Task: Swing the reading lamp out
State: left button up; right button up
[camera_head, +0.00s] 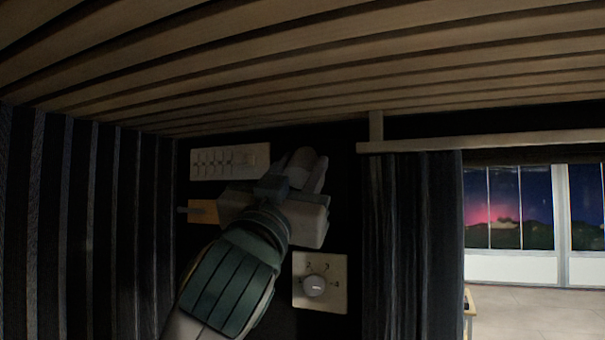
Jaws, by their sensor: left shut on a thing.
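My left gripper (300,182) is in the middle of the view, in front of the dark wall, with its arm rising from the lower left. It is shut on the reading lamp, of which a pale rounded piece (301,158) shows at the fingers. The gripper and wrist cover most of the lamp, so its arm and how far it stands out from the wall cannot be told. My right gripper is not in view.
A pale switch panel (230,161) is above left of the gripper. A tan plate (203,212) with a dark peg is beside the wrist. A dial panel (334,267) is below right. A dark curtain (412,240) hangs right, under a slatted ceiling (300,75).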

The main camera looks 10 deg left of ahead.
pick_arm(q)
jog(key=shift+s+r+g, duration=0.15)
jog(key=shift+r+g, duration=0.15)
jog(key=shift+g, duration=0.4)
jog(key=g, duration=0.1)
jog(key=g+y, duration=0.1)
jog(key=g, duration=0.2)
jog(key=shift+s+r+m, duration=0.1)
jog(key=shift+r+m, duration=0.2)
jog(key=shift+y, duration=0.3)
jog(key=o, duration=1)
jog(key=shift+o, duration=0.2)
